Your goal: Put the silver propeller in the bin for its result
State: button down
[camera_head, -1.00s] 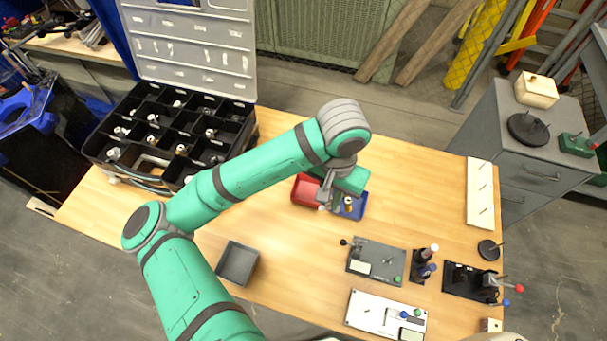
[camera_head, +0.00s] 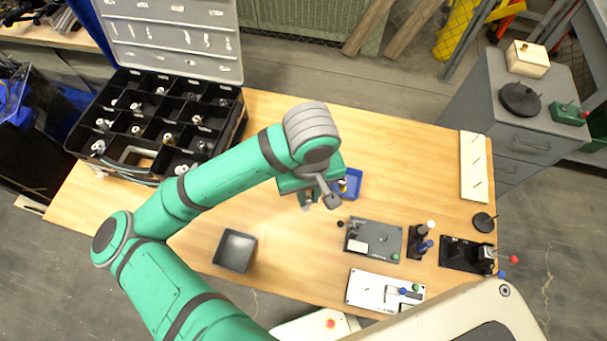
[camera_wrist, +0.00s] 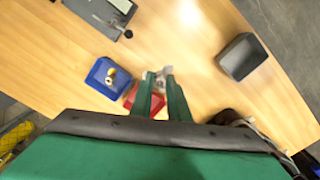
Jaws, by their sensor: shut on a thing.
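My gripper (camera_wrist: 159,88) is shut on the silver propeller (camera_wrist: 161,74), which shows small and blurred between the green fingertips in the wrist view. In the head view my gripper (camera_head: 308,198) is over the middle of the table. The red bin (camera_wrist: 130,101) lies just behind the fingers in the wrist view and is hidden by the arm in the head view. The blue bin (camera_wrist: 92,80) is beside it, with a brass-coloured piece (camera_wrist: 110,75) in it; the blue bin also shows in the head view (camera_head: 355,184). I cannot tell the propeller's height above the table.
An empty grey tray (camera_head: 223,255) stands at the front left of the table. A black compartment case (camera_head: 122,78) with several small parts is at the back left. Grey (camera_head: 361,246) and white (camera_head: 360,289) fixtures stand at the right. Bare wood lies between.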

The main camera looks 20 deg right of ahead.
jog(key=w+d+f, duration=0.1)
jog(key=w+f, duration=0.2)
jog(key=w, duration=0.1)
jog(key=w+d+f, duration=0.1)
jog(key=w+f, duration=0.1)
jog(key=w, duration=0.2)
jog(key=w+d+f, duration=0.1)
jog(key=w+f, duration=0.2)
jog(key=w, duration=0.1)
jog(key=shift+w+d+f, duration=0.15)
jog(key=shift+d+f, duration=0.1)
jog(key=shift+f, duration=0.05)
jog(key=shift+w+d+f, duration=0.15)
jog(key=shift+w+f, duration=0.25)
jog(key=shift+f, duration=0.05)
jog(key=shift+w+f, duration=0.15)
jog(key=shift+f, duration=0.75)
jog(key=shift+w+f, duration=0.15)
jog(key=shift+f, duration=0.75)
jog(key=shift+s+d, duration=0.1)
jog(key=shift+s, duration=0.05)
jog(key=c, duration=2.1)
grip_release()
jog(key=shift+f, duration=0.15)
jog(key=o, duration=0.4)
